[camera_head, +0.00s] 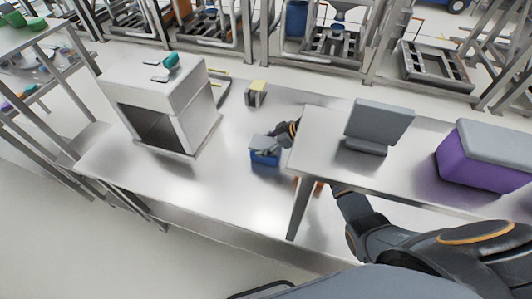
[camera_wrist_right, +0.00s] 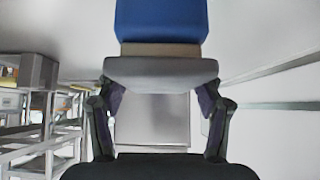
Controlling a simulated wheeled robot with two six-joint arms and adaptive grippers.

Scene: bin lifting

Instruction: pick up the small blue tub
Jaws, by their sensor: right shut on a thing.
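The small blue tub (camera_head: 264,158) is on the lower metal table, left of the raised shelf, with a grey top part. My right gripper (camera_head: 273,142) reaches out from behind the shelf and meets the tub at its upper right side. In the right wrist view the blue body of the tub (camera_wrist_right: 160,22) fills the top middle. Its grey part (camera_wrist_right: 160,72) lies between the two fingers of my right gripper (camera_wrist_right: 160,90), which is shut on it. Whether the tub touches the table is hard to tell. My left gripper is not in view.
A raised metal shelf (camera_head: 312,150) covers part of my right arm. On it stand a grey screen-like device (camera_head: 380,120) and a purple bin with a grey lid (camera_head: 480,170). A white box-shaped unit (camera_head: 150,90) stands left.

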